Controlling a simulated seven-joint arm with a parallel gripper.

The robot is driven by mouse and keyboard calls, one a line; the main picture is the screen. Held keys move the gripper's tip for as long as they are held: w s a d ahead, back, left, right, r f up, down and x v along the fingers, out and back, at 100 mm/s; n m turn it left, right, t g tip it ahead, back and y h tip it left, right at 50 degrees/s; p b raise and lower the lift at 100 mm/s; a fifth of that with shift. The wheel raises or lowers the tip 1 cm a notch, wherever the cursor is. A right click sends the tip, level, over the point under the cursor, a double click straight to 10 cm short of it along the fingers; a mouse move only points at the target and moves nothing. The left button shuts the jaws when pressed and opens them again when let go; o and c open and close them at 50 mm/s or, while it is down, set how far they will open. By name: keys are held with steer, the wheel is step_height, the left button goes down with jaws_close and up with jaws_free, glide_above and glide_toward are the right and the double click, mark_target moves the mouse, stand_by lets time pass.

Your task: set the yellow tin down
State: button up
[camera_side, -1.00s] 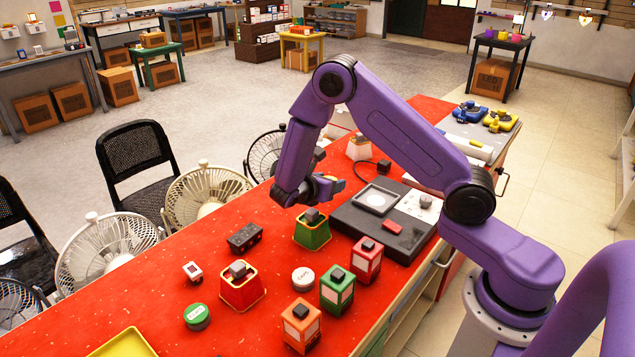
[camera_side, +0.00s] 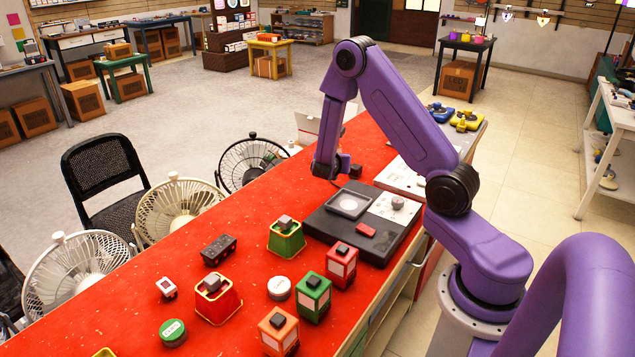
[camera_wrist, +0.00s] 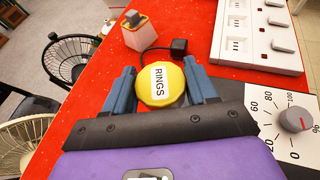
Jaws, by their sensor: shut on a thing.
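The yellow tin (camera_wrist: 158,84) is round with a white label reading "RINGS". In the wrist view it sits between the two blue fingers of my gripper (camera_wrist: 160,68), which are shut on it. Red table top (camera_wrist: 92,78) shows around it. In the side view my gripper (camera_side: 331,176) is low over the far part of the red table, just beyond the dark scale. The tin is hidden there behind the arm. I cannot tell whether the tin touches the table.
A black plug (camera_wrist: 179,47) and a white tapered block (camera_wrist: 136,33) stand just beyond the tin. A white socket strip (camera_wrist: 258,38) lies to the right. The dark scale (camera_side: 318,226) with a dial is near. Several lantern-like blocks (camera_side: 313,297) stand on the nearer table.

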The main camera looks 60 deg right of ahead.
steer(key=shift+d+f, duration=0.1)
steer(key=shift+d, duration=0.3)
steer(key=w+d+f, duration=0.4)
steer(key=w+d, duration=0.1)
steer(key=w, duration=0.3)
glide_above(318, 181)
step_height(318, 181, down, 6)
steer(key=shift+r, duration=0.15)
steer(key=shift+f, duration=1.6)
steer(key=o, duration=1.1)
steer(key=shift+f, duration=0.15)
steer(key=shift+c, duration=0.2)
